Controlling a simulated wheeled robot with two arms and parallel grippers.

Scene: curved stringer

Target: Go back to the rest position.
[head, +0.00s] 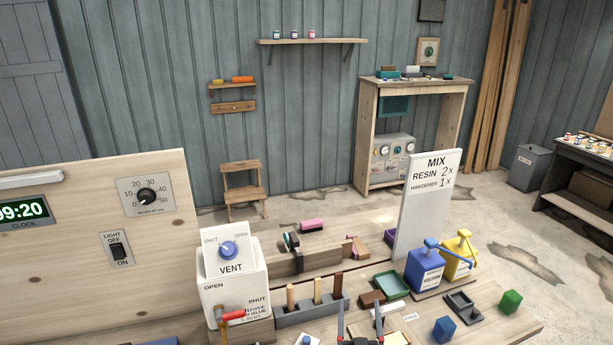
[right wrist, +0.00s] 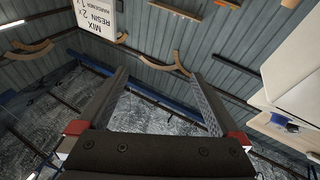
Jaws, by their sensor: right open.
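My right gripper (head: 360,308) shows at the bottom edge of the head view, right of centre, its two dark fingers with red parts pointing up over the near bench. In the right wrist view the fingers of the right gripper (right wrist: 160,75) stand wide apart with nothing between them. My left gripper is in neither view.
Near the right gripper are a grey holder (head: 310,312) with wooden handles, a white VENT box (head: 233,285), a green tray (head: 393,283) and a blue block (head: 444,329). Blue (head: 425,268) and yellow (head: 459,254) dispensers stand beside an upright MIX sign (head: 428,205).

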